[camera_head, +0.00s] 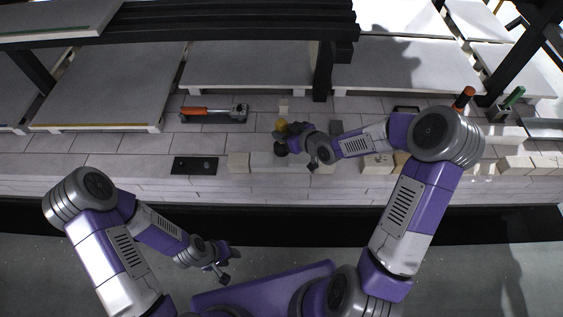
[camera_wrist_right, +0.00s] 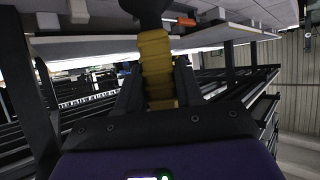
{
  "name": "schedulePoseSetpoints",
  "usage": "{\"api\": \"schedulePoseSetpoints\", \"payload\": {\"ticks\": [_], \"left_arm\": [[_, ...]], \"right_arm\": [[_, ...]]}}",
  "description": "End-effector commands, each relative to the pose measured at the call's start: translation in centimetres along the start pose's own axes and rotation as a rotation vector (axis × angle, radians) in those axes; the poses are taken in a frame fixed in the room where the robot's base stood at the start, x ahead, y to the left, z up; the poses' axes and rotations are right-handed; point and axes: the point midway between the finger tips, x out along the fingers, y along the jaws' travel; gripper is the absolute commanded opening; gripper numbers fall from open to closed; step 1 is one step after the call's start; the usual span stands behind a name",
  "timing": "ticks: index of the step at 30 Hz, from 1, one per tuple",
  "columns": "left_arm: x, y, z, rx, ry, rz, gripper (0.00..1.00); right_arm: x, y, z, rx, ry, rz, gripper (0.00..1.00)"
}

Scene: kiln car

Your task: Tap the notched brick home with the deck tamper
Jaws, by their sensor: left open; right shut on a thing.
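My right gripper (camera_head: 286,132) is shut on the yellow handle of the deck tamper (camera_head: 281,125) over the pale brick deck. In the right wrist view the ribbed yellow handle (camera_wrist_right: 156,60) stands between the fingers, with a dark end (camera_wrist_right: 146,8) at the top edge. In the head view a black round part shows just below the gripper, near the deck's front row; whether it touches a brick I cannot tell. Which brick is notched I cannot make out. My left gripper (camera_head: 226,263) is open and empty, in front of the deck.
An orange-handled tool (camera_head: 205,112) lies on the deck behind. A black plate (camera_head: 195,166) lies at the front left. A grey block (camera_head: 336,128) stands behind my right forearm. Dark posts and pale shelves rise at the back; more cream bricks (camera_head: 515,164) line the right.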

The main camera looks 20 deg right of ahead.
Motion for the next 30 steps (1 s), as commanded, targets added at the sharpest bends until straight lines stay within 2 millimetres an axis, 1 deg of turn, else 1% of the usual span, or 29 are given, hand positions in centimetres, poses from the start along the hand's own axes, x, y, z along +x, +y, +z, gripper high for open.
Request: {"api": "schedulePoseSetpoints", "payload": {"ticks": [11, 30], "left_arm": [[-0.2, 0.1, 0.0, 0.0, 0.0, 0.0, 0.43], [-3.9, 1.4, 0.2, 0.0, 0.0, 0.0, 0.43]], "right_arm": [[-0.1, 0.0, -0.4, -0.001, 0.003, 0.001, 0.0], [-2.5, 0.0, -4.8, -0.002, 0.003, 0.0, 0.0]]}}
